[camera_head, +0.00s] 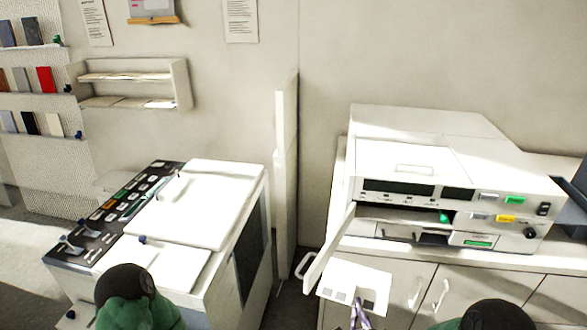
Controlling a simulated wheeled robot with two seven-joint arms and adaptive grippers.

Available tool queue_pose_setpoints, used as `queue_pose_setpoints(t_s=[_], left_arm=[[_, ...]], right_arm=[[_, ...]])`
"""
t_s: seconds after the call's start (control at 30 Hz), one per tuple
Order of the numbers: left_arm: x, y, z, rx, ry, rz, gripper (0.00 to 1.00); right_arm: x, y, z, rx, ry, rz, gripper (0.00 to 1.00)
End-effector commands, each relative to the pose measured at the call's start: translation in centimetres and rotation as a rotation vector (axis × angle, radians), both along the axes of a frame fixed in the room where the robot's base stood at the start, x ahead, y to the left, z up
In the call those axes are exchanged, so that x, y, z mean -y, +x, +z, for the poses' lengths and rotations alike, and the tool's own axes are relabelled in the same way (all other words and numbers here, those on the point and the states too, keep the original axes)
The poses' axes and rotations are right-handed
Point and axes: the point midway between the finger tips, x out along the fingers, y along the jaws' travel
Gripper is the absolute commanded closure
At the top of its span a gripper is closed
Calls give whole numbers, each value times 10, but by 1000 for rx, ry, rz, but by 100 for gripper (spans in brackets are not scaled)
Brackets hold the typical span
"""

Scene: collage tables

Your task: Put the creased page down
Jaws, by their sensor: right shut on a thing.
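A white page (357,280) with small dark printed squares near its lower edge shows at the bottom middle, in front of the cabinet under the machine on the right. I cannot make out a crease on it. My right gripper (360,318) is at the page's lower edge, shut on it, and partly cut off by the bottom of the view. My left gripper is not in view.
A copier-like machine (425,160) with an open front flap (327,243) stands on white cabinets at the right. A lower machine with a flat white lid (200,200) and a dark button panel (115,215) stands at the left. A wall shelf (130,88) holds papers.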

Motion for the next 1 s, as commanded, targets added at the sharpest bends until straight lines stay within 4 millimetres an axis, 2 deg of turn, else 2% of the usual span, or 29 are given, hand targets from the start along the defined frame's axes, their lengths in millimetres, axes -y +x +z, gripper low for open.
queue_pose_setpoints(t_s=[0.4, 1.0], left_arm=[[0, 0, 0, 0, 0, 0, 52], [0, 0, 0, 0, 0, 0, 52]], right_arm=[[1, -38, -48, -3, -1, -2, 100], [0, -43, -53, 0, 0, -1, 100]])
